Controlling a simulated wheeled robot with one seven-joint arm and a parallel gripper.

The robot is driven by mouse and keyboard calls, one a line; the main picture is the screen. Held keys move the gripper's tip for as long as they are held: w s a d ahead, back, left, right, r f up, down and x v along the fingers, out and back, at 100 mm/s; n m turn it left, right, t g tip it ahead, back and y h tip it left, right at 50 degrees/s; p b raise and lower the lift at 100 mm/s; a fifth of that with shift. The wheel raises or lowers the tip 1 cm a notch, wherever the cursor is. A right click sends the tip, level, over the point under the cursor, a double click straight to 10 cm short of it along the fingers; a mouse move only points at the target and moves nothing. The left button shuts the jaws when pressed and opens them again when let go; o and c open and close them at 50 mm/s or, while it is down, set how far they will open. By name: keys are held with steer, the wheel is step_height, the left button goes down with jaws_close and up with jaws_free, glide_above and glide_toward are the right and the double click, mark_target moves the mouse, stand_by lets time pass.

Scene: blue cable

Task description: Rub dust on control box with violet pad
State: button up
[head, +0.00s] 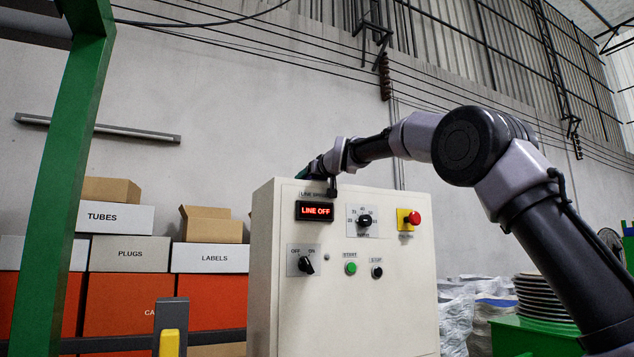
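The control box (268,262) is a cream cabinet in the middle of the head view. My arm reaches in from the right. My gripper (318,174) is at the box's top front edge, above the display; its fingers are small and partly hidden, so I cannot tell open from shut. I see no violet pad or dust in this view.
A green post (68,150) stands at left. Labelled bins and cardboard boxes (205,225) sit behind the box to the left. Wrapped sacks (465,310) and a stack of discs on a green stand (535,335) are at right. Open air lies above the box.

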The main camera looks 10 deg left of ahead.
mark_target(324, 180)
steer(key=shift+s+d, duration=0.25)
steer(key=shift+d, duration=0.3)
steer(key=shift+s+d, duration=0.2)
steer(key=shift+d, duration=0.3)
steer(key=shift+f+v, duration=0.2)
steer(key=shift+v, duration=1.15)
steer(key=shift+f+v, duration=0.25)
steer(key=shift+v, duration=1.1)
steer(key=shift+d, duration=0.1)
steer(key=shift+r, duration=3.05)
steer(key=shift+r, duration=1.45)
steer(key=shift+d, duration=0.1)
